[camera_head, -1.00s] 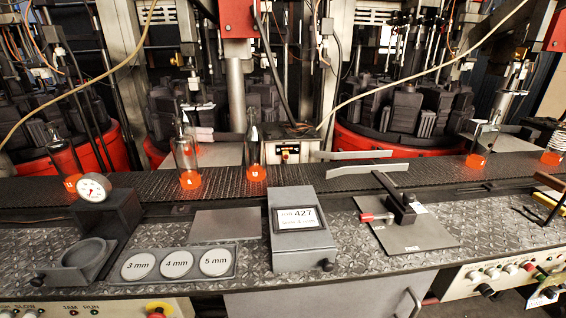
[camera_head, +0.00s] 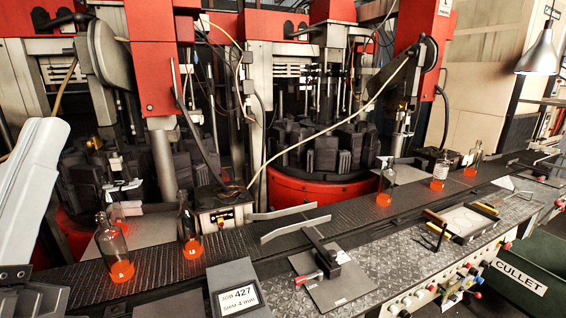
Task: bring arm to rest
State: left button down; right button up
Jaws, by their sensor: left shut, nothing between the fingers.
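My left arm's white link (camera_head: 38,185) comes in at the left edge. My left gripper (camera_head: 35,298) shows as a grey part in the lower left corner, cut off by the frame. It is shut and empty, in front of the conveyor's near edge and apart from the bottles. My right gripper is not in view. A clear bottle with a glowing orange base (camera_head: 116,255) stands upright on the dark conveyor (camera_head: 240,235), nearest to my left arm. A second such bottle (camera_head: 191,228) stands to its right.
More bottles stand farther right on the conveyor, one at its middle (camera_head: 385,185) and one by the labelled bottle (camera_head: 438,172). A clamp plate (camera_head: 325,280) lies on the bench. A green cullet bin (camera_head: 520,275) is lower right.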

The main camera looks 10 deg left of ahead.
pick_arm(q)
notch_tip(320, 180, up, 37)
jog(key=d+m+h+p, duration=0.2)
jog(key=h+p, duration=0.3)
jog(key=p, duration=3.3)
jog(key=shift+w+d+r, duration=0.15)
jog(key=shift+w+d, duration=0.1)
jog(key=shift+d, duration=0.15)
jog(key=shift+a, duration=0.1)
